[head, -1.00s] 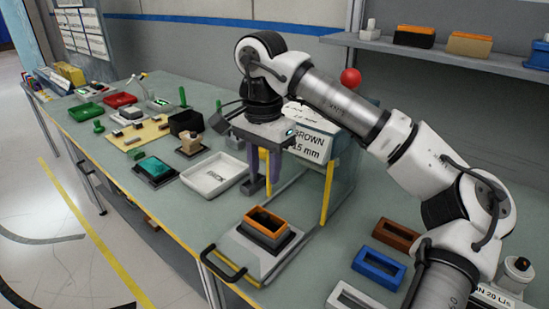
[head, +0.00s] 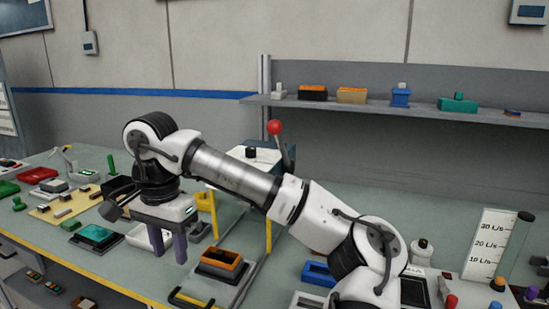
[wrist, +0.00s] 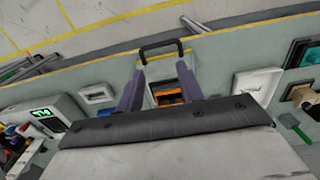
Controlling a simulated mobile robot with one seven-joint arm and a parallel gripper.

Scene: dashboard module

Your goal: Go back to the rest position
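My gripper (head: 169,250) hangs with its two purple fingers pointing down above the green bench (head: 72,233). It is in front of the lever press with the red ball knob (head: 275,128). The fingers are apart with nothing held between them; the wrist view shows the same open gripper (wrist: 160,68). An orange-topped block in a dark and grey holder (head: 220,262) stands on the bench, to the right of the fingers in the head view. In the wrist view the orange part (wrist: 170,98) shows between the fingers, farther away. No marker of a rest position is visible.
A blue frame block (head: 318,274) and a white bottle (head: 421,252) lie right of the press. A shelf (head: 370,107) with several blocks runs along the wall. Trays and small parts, including a teal block (head: 96,235), crowd the left. A black handle (head: 187,299) sits at the front edge.

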